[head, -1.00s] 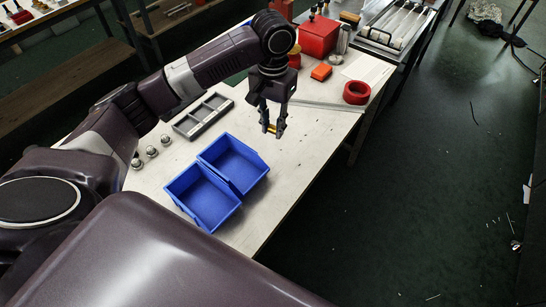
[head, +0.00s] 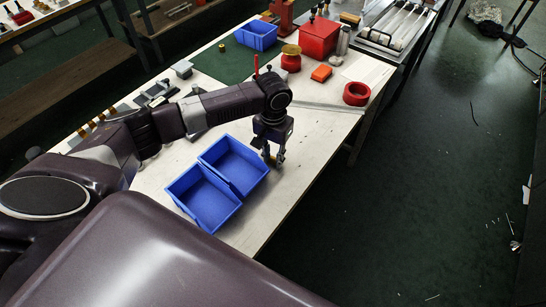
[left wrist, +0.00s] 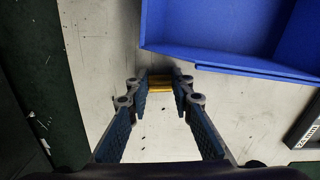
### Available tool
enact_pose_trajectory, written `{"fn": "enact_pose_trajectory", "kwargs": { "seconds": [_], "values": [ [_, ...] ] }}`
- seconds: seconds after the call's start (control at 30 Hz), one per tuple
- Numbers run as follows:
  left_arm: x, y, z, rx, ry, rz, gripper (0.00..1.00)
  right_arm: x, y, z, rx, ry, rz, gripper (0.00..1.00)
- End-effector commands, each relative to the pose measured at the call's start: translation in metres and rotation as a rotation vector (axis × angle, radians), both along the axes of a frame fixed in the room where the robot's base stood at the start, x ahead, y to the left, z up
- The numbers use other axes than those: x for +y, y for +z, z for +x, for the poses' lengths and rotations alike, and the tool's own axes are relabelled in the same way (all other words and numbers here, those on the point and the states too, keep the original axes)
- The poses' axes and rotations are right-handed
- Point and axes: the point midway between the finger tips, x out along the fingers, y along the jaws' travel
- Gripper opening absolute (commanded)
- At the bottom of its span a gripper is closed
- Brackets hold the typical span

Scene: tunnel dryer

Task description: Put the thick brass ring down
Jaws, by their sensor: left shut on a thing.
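The thick brass ring (left wrist: 160,82) shows as a short gold band between the fingertips in the left wrist view. My left gripper (left wrist: 159,86) is shut on it from both sides. In the head view my left gripper (head: 273,160) points down over the light table (head: 310,130), just beside the right corner of the farther blue bin (head: 235,165). The ring is hardly visible there, hidden by the fingers. I cannot tell whether the ring touches the table. My right gripper is not in view.
A second blue bin (head: 205,200) stands in front of the first. A red tape roll (head: 356,94), an orange block (head: 321,72) and a red box (head: 319,37) lie farther back. The table's right edge is close to the gripper. Bare tabletop lies between gripper and tape roll.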

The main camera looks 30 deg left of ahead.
Motion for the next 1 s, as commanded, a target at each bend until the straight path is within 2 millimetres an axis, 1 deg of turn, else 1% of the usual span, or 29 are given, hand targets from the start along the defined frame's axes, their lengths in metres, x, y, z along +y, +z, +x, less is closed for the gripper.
{"fn": "enact_pose_trajectory", "kwargs": {
  "seconds": [0.2, 0.23, 0.37, 0.4, 0.63, 0.73, 0.87, 1.0],
  "values": [
    [0.000, -0.002, 0.000, 0.001, 0.001, 0.000, 0.00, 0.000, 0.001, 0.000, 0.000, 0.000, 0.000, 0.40],
    [0.000, -0.003, 0.000, 0.001, 0.001, 0.001, 0.22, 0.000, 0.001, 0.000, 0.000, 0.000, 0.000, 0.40],
    [0.000, -0.003, 0.000, 0.000, 0.000, 0.001, 0.36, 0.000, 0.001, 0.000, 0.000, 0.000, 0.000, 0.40],
    [0.000, -0.003, 0.000, 0.000, 0.000, 0.001, 0.39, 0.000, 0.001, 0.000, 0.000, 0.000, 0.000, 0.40],
    [0.000, -0.002, 0.000, 0.000, 0.000, 0.000, 0.39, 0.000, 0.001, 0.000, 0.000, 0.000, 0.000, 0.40],
    [0.000, 0.001, 0.000, -0.001, 0.000, 0.000, 0.39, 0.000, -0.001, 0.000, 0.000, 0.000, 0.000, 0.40],
    [0.000, 0.019, 0.001, -0.002, -0.001, -0.001, 0.39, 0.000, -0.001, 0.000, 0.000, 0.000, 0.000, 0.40],
    [0.000, 0.049, 0.002, -0.004, 0.000, -0.001, 0.39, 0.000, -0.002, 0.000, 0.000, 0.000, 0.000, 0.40]
  ]
}}
